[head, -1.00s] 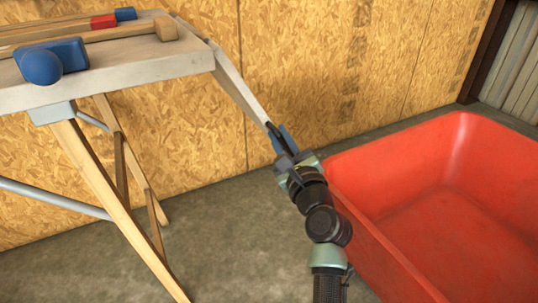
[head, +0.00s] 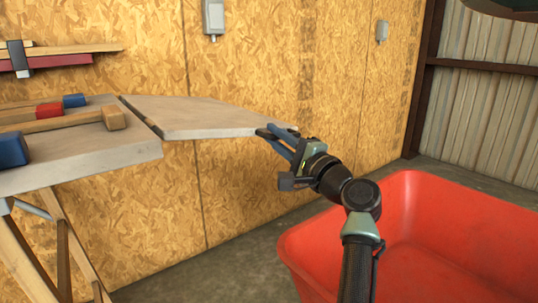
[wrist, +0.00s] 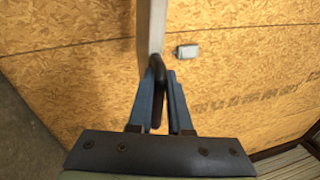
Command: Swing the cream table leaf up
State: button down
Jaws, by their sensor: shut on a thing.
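The cream table leaf (head: 205,117) extends from the right edge of the table (head: 85,165), raised to about the level of the tabletop. In the wrist view the leaf (wrist: 150,30) shows edge-on, running up from the fingers. My gripper (head: 277,137) is at the leaf's outer right end. In the wrist view its blue fingers (wrist: 159,100) are shut on a dark loop-shaped handle (wrist: 157,78) at the leaf's end. The leaf's underside is hidden in the head view.
Mallets (head: 75,118) with wooden handles and blue, red and wooden heads lie on the tabletop. A large red tub (head: 310,255) stands on the floor at the lower right, close under my arm. A chipboard wall (head: 245,60) stands behind, with grey boxes on it.

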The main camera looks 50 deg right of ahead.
jog(key=shift+s+d+r+n+y+p, duration=0.1)
jog(key=shift+r+n+p, duration=0.1)
jog(key=shift+r+n, duration=0.35)
jog(key=shift+w+d+r+n+y+p, duration=0.1)
jog(key=shift+r+n+p, duration=0.15)
jog(key=shift+r, duration=0.45)
jog(key=shift+s+r+n+y+p, duration=0.15)
jog(key=shift+r+n, duration=0.25)
jog(key=shift+r, duration=0.45)
jog(key=c, duration=0.8)
grip_release()
jog(key=shift+c, duration=0.2)
jog(key=shift+a+f, duration=0.1)
jog(key=p+v, duration=0.4)
jog(key=v, duration=0.8)
jog(key=shift+s+p, duration=0.35)
jog(key=shift+w+a+f, duration=0.1)
jog(key=shift+a, duration=0.05)
